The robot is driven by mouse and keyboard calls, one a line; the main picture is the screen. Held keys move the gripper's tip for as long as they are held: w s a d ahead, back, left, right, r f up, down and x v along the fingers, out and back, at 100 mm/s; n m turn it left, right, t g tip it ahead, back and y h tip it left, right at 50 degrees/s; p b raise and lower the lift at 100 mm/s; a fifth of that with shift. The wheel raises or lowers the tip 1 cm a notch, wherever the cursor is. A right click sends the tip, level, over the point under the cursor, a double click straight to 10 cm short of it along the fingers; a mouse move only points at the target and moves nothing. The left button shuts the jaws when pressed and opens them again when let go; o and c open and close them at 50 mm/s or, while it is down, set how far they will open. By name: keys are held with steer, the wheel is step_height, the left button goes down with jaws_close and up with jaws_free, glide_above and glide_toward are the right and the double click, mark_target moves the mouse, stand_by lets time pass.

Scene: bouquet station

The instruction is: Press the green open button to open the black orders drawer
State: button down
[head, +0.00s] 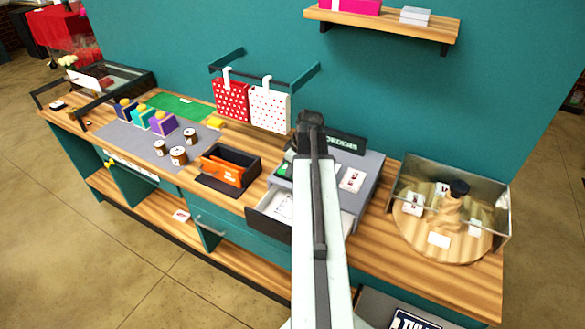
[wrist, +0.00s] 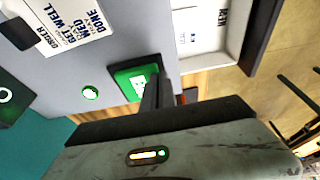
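The grey orders unit (head: 372,168) stands on the counter with a black ORDERS sign (head: 345,143) behind it. Its drawer (head: 268,220) stands open toward the front, with white cards inside; the open drawer also shows in the wrist view (wrist: 238,40). The square green button (wrist: 130,84) is in a black frame on the unit's top. My gripper (wrist: 155,90) has its dark fingers close together, seemingly shut and empty, at the button's right edge. I cannot tell whether they touch it. In the head view my arm hides the gripper and part of the unit.
A smaller round green light (wrist: 90,92) and a printed card (wrist: 68,22) are on the unit's top. A black box with orange cards (head: 226,172) stands to the left. A clear-walled bin with a round wooden board (head: 470,248) stands to the right.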

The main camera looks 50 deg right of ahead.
steer(key=r+p, duration=0.2)
steer(key=p, duration=0.1)
steer(key=r+p, duration=0.1)
steer(key=shift+w+r+p, duration=0.25)
steer(key=shift+r+p, duration=0.1)
steer(key=shift+r, duration=0.05)
steer(key=p+v, duration=0.9)
steer(key=v, duration=0.1)
steer(key=shift+s+r+p, duration=0.2)
steer(key=shift+r+p, duration=0.05)
steer(key=shift+p, duration=0.15)
